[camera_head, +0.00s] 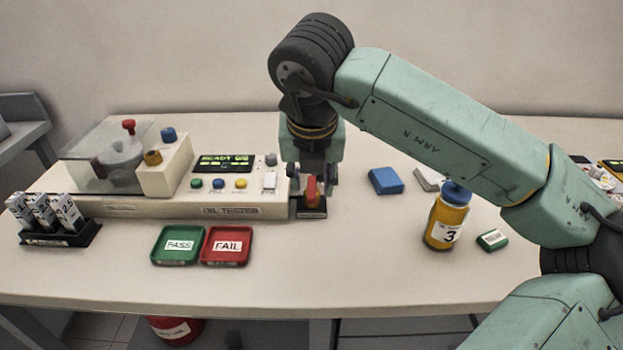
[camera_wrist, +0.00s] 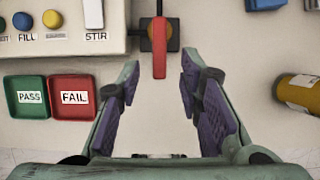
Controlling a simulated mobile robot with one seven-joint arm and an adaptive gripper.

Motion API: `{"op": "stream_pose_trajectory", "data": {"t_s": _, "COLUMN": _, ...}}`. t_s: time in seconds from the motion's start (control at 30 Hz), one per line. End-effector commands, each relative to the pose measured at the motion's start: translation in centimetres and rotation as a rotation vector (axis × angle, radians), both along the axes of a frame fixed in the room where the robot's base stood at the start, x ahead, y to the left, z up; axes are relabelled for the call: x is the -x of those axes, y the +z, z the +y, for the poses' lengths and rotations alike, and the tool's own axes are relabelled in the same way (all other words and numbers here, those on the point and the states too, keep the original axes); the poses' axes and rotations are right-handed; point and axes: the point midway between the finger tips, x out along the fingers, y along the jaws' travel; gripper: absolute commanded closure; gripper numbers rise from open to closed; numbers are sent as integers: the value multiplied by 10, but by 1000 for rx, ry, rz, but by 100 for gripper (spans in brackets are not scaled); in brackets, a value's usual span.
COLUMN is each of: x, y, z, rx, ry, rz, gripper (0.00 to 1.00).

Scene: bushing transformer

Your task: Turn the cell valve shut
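The oil tester (camera_head: 105,207) stands at the left of the table, with a clear-lidded cell and a lit display reading READY. A red lever (camera_head: 311,189) on a dark base stands at its right end. In the wrist view the red lever (camera_wrist: 159,50) points down the picture from an orange-yellow hub (camera_wrist: 149,34). A red knob (camera_head: 128,127) tops the cell. My gripper (camera_head: 311,174) is at the lever, pointing down. In the wrist view my gripper (camera_wrist: 160,70) is open, its fingers apart on either side of the lever's free end, with gaps on both sides.
Green PASS (camera_head: 178,262) and red FAIL (camera_head: 226,262) trays lie in front of the tester. A rack of vials (camera_head: 62,237) stands at left. A blue-capped amber bottle (camera_head: 446,222), a blue block (camera_head: 385,181) and a green block (camera_head: 492,240) are at right.

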Motion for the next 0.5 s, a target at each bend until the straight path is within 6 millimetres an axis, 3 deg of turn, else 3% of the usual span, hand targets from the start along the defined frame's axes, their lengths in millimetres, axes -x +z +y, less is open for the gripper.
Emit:
{"op": "stream_pose_trajectory", "data": {"t_s": 0.2, "x": -9, "y": -21, "z": 0, "rx": -1, "ry": 1, "rz": 0, "gripper": 67}}
{"op": "stream_pose_trajectory", "data": {"t_s": 0.5, "x": -10, "y": -26, "z": 1, "rx": 0, "ry": 2, "rz": 0, "gripper": 67}}
